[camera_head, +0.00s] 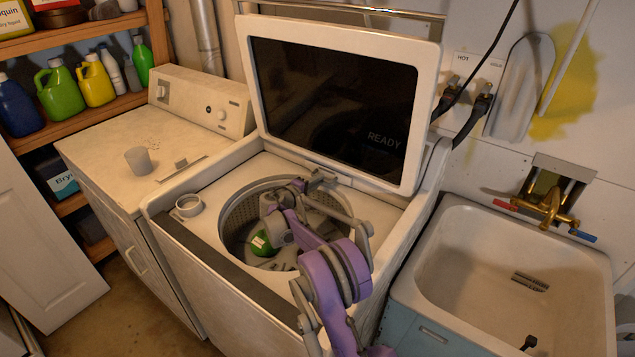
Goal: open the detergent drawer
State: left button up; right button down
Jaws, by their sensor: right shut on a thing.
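The detergent drawer (322,178) appears as a small grey piece at the back rim of the open top-loading washer (215,240), just under the raised lid. My right gripper (296,187) reaches over the drum opening to the back rim, beside this piece. It is shut on what looks like the drawer's front. The fingertips are small and partly merge with the rim, so the exact contact and how far out the drawer sits are hard to tell. My left gripper is out of view.
The raised lid (345,35) with a dark window stands behind the drum. A green object (262,243) lies inside the drum. A sink (460,255) is at right. A dryer (130,150) with a grey cup (139,160) on it is at left.

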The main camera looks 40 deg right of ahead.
jog(key=f+b+v, duration=0.1)
jog(key=v, duration=0.7)
jog(key=shift+a+f+b, duration=0.35)
jog(key=shift+a, duration=0.05)
jog(key=shift+s, duration=0.15)
jog(key=c, duration=0.9)
grip_release()
jog(key=v, duration=1)
jog(key=shift+s+a+r+b, duration=0.1)
jog(key=shift+s+a+b, duration=0.05)
jog(key=shift+a+b, duration=0.25)
